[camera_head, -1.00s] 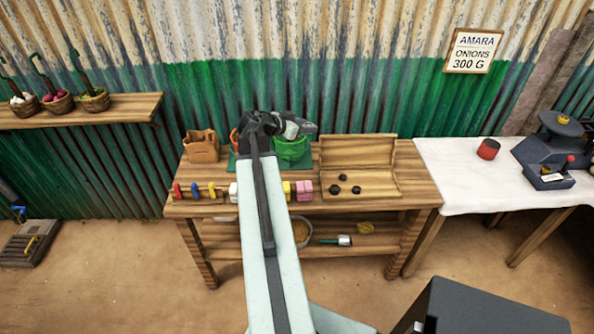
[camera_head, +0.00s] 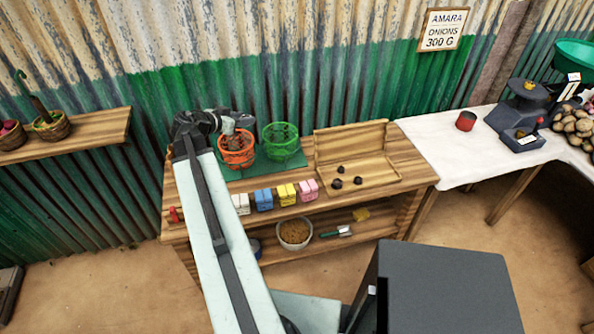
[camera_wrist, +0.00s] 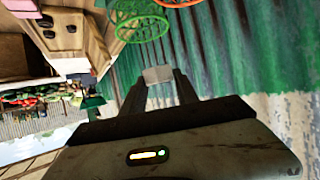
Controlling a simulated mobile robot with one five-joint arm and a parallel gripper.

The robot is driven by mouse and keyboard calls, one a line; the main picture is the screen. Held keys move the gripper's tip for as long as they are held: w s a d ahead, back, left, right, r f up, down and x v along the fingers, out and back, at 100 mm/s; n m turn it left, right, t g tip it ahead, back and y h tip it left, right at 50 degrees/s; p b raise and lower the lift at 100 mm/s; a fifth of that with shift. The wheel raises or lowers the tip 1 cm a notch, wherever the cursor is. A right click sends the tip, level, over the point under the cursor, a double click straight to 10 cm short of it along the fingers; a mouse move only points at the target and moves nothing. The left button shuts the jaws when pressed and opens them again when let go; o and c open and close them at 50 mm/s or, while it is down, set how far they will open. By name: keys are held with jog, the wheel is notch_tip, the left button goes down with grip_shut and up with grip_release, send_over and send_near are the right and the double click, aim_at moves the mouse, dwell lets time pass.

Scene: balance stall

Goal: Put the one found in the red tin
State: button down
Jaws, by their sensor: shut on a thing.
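The red tin (camera_head: 466,121) stands on the white-covered table at the right, well to the right of my gripper. My gripper (camera_head: 228,126) is at the far left of the bench, above or in front of the orange wire basket. It is shut on a small pale grey block (camera_wrist: 157,74), which shows between the fingertips in the wrist view. In the head view the block is too small to make out clearly.
An orange basket (camera_head: 236,160) and a green basket (camera_head: 281,152) stand on the bench. A wooden tray (camera_head: 385,178) holds several dark lumps. White, blue, yellow and pink blocks (camera_head: 286,194) line the front. A scale (camera_head: 518,117) stands right of the tin.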

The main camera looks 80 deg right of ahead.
jog(key=s+f+m+g+y+b, duration=0.2)
jog(key=s+f+m+g+b, duration=0.15)
jog(key=s+f+b, duration=0.45)
jog(key=m+g+y+b, duration=0.3)
jog(key=m+y+b, duration=0.15)
jog(key=b, duration=0.25)
send_over(285, 180)
jog(key=a, duration=0.2)
notch_tip(285, 180, down, 7)
jog(key=f+b, duration=1)
jog(key=shift+s+a, duration=0.15)
jog(key=shift+s, duration=0.05)
jog(key=shift+r, duration=0.15)
jog(key=c, duration=0.9)
grip_release()
